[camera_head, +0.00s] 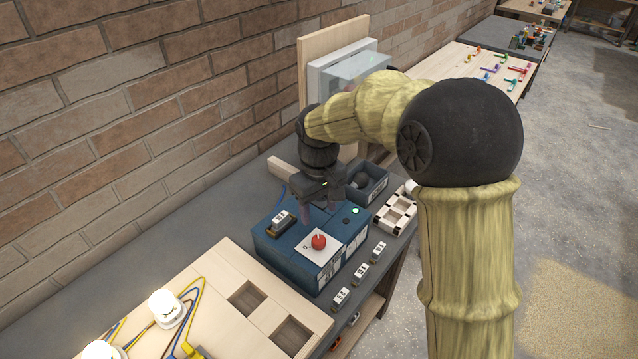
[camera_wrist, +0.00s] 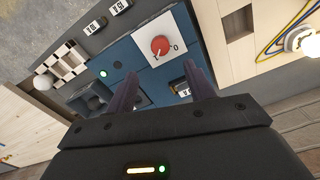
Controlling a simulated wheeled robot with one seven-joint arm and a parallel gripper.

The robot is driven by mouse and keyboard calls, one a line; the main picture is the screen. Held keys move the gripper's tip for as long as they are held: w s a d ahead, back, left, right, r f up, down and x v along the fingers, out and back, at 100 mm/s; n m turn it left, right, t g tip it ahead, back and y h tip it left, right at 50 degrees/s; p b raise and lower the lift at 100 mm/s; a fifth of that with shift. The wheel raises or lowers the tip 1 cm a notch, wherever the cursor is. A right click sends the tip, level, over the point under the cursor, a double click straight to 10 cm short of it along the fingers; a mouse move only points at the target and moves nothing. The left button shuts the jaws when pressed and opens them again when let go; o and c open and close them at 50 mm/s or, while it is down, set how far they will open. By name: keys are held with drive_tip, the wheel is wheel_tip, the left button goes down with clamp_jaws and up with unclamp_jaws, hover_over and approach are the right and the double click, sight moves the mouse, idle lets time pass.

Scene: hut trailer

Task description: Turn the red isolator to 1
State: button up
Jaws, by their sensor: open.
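The red isolator (camera_head: 319,241) is a round red knob on a white square plate (camera_head: 305,249) on top of a blue box (camera_head: 290,270). In the wrist view the knob (camera_wrist: 161,46) is clear of my fingers, with a 0 to its right and a 1 at its lower left. Its exact pointing direction is too small to tell. My gripper (camera_wrist: 160,78) is open and empty. In the head view my gripper (camera_head: 320,205) hangs over the back part of the blue box, behind the knob and apart from it.
A small switch module (camera_head: 282,221) sits on the box left of the knob, and a green lamp (camera_head: 355,210) glows to the right. White modules (camera_head: 361,271) line the bench front. A wooden board (camera_head: 230,300) with lamps and wires lies at front left; a brick wall stands behind.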

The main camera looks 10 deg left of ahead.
wheel_tip(320, 180, up, 8)
drive_tip(key=shift+f, duration=0.2)
idle(0.3)
drive_tip(key=s+d+f+m+t, duration=0.1)
drive_tip(key=s+d+f+m, duration=0.2)
drive_tip(key=d, duration=0.4)
drive_tip(key=s+d+f+m, duration=0.3)
drive_tip(key=s+d, duration=0.3)
drive_tip(key=d, duration=0.2)
drive_tip(key=s+d+f+m+t, duration=0.1)
drive_tip(key=s+d+f, duration=0.3)
drive_tip(key=d, duration=0.4)
drive_tip(key=shift+s+f+m+t, duration=0.3)
drive_tip(key=shift+f+m, duration=0.35)
drive_tip(key=shift+m, duration=0.25)
drive_tip(key=shift+d, duration=0.1)
